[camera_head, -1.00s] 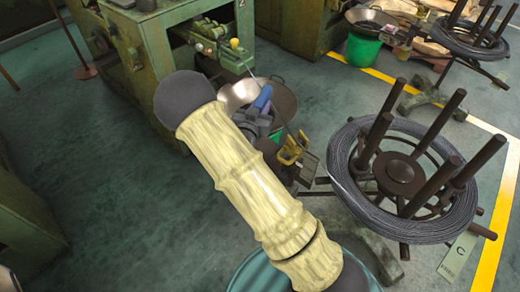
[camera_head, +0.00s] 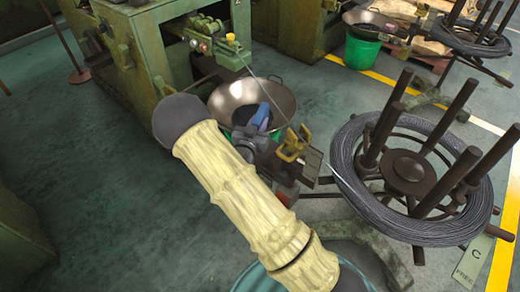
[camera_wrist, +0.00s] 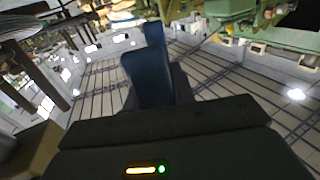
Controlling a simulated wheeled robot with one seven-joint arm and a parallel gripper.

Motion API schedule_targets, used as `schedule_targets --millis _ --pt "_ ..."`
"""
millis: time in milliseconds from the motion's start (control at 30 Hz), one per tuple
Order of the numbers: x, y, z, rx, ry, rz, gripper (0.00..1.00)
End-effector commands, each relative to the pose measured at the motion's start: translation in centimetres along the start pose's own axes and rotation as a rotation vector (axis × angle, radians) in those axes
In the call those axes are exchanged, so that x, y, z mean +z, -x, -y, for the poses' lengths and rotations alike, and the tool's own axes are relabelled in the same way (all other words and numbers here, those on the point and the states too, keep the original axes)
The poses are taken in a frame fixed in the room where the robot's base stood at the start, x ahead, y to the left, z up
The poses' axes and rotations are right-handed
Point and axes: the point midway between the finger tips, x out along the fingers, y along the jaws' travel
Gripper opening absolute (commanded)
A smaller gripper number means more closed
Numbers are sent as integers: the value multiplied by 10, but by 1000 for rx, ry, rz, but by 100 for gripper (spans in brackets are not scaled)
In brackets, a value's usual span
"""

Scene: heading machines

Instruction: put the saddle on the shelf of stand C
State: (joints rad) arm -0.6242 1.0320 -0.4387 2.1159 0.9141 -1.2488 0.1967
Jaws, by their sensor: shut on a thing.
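Stand C (camera_head: 408,170) is at the right, a dark reel stand with upright posts, a coil of grey wire and a tag marked C (camera_head: 475,257). A small grey plate (camera_head: 307,165) with yellow fittings, apparently its shelf, lies just right of my gripper, apart from the blue piece.
A wide metal pan (camera_head: 275,92) on a green tub stands behind my gripper, by the green machine (camera_head: 150,60). A thin rod or wire slopes from the machine towards stand C. Another reel stand (camera_head: 475,40) is at the back right. The floor at left is clear.

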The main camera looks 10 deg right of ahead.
Motion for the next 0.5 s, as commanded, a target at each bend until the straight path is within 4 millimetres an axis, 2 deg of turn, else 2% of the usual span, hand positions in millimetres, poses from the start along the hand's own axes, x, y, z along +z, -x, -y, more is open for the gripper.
schedule_targets --millis 300,400,500 --pt "51 0 0 0 4 1 0" --pt "61 0 0 -1 2 0 0" --pt "62 0 1 -2 0 -1 0"
